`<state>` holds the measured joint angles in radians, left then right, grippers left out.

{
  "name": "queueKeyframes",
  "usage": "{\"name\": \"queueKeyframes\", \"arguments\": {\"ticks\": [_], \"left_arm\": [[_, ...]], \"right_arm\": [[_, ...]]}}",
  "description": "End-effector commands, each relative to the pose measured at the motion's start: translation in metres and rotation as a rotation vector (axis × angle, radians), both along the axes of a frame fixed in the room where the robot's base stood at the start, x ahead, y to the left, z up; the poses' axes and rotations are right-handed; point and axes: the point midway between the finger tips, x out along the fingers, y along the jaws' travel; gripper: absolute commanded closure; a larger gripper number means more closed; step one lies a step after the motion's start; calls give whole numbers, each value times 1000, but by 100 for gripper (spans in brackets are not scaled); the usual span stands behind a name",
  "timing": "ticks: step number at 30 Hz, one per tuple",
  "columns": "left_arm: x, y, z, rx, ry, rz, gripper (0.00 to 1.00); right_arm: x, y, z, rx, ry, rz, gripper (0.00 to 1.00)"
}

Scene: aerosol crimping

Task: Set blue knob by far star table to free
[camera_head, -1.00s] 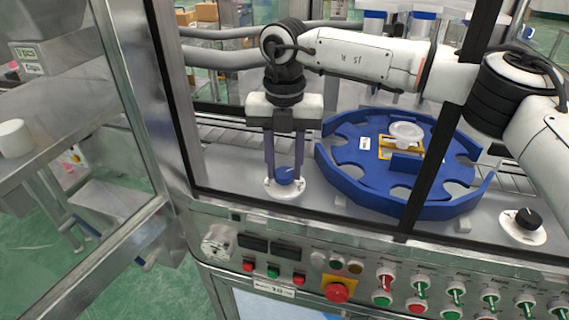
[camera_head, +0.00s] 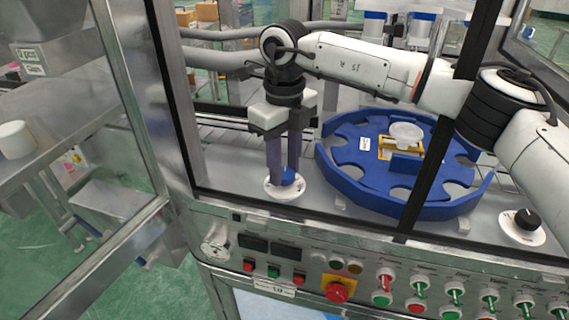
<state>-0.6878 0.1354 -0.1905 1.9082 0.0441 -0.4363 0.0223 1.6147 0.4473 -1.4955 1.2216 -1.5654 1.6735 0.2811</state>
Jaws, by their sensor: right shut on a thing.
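The blue knob (camera_head: 288,176) sits on a round white dial plate (camera_head: 284,190) to the left of the blue star table (camera_head: 350,182). My right gripper (camera_head: 282,174) comes down from above and is shut on the blue knob, one finger on each side. Its front finger hides part of the knob, and the knob's pointer cannot be made out. My right arm reaches in from the right, over the star table. My left gripper is not in view.
A black knob (camera_head: 527,219) on a white plate stands right of the star table. Dark frame posts (camera_head: 430,180) cross the view. A control panel (camera_head: 330,268) with buttons and switches runs along the front. An open glass door is at the left.

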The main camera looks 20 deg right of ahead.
Motion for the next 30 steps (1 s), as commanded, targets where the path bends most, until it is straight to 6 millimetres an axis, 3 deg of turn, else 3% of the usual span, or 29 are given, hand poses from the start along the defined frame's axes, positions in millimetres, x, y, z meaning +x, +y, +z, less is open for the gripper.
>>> {"name": "queueKeyframes", "arguments": {"ticks": [15, 30], "left_arm": [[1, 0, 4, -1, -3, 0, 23], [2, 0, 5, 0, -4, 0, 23]], "right_arm": [[0, 0, 1, 1, -3, 436, 90], [1, 0, 1, 1, -4, 605, 91]]}}
